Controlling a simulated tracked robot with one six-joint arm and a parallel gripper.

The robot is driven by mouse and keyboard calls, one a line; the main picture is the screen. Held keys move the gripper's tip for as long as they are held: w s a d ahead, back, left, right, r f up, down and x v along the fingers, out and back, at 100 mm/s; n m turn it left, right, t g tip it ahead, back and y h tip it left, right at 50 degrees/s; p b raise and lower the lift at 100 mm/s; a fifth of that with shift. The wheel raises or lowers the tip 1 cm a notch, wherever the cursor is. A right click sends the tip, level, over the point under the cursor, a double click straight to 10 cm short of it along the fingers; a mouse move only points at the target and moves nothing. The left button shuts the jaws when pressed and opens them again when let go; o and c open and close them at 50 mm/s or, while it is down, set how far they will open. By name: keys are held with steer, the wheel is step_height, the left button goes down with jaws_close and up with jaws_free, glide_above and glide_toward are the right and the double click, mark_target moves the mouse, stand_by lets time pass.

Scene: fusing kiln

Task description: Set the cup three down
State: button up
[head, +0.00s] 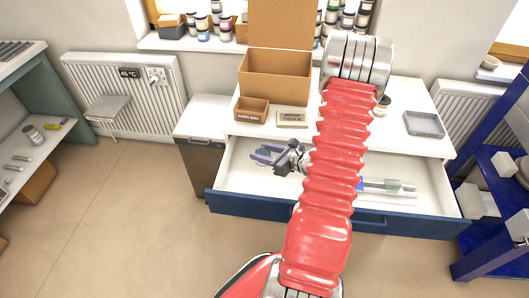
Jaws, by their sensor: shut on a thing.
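My gripper (267,153) shows left of my red arm, over the open drawer (234,180). Its purple fingers point left from a dark grey wrist. It is shut on a small greyish thing that I take for cup three; little of it shows between the fingers, and no number can be read. I cannot tell whether it touches the drawer floor. My arm hides the middle of the drawer.
A large open carton (272,78), a small brown box (251,109) and a wrap tissue pack (292,117) stand on the white worktop. A grey tray (424,124) lies at its right. A pale green tool (388,187) lies in the drawer's right part. The drawer's left part has bare floor.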

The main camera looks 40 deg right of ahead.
steer(key=w+a+r+n+y, duration=0.1)
steer(key=w+a, duration=0.2)
steer(key=a, duration=0.7)
steer(key=w+a+r+n+g+y, duration=0.1)
steer(key=w+a+r+y, duration=0.1)
steer(key=a, duration=0.9)
steer(key=w+a+r+n+y, duration=0.1)
steer(key=w+a, duration=0.4)
steer(key=a, duration=0.6)
steer(key=shift+a+r+n+y, duration=0.15)
steer(key=shift+r+n+y, duration=0.25)
steer(key=shift+n, duration=0.2)
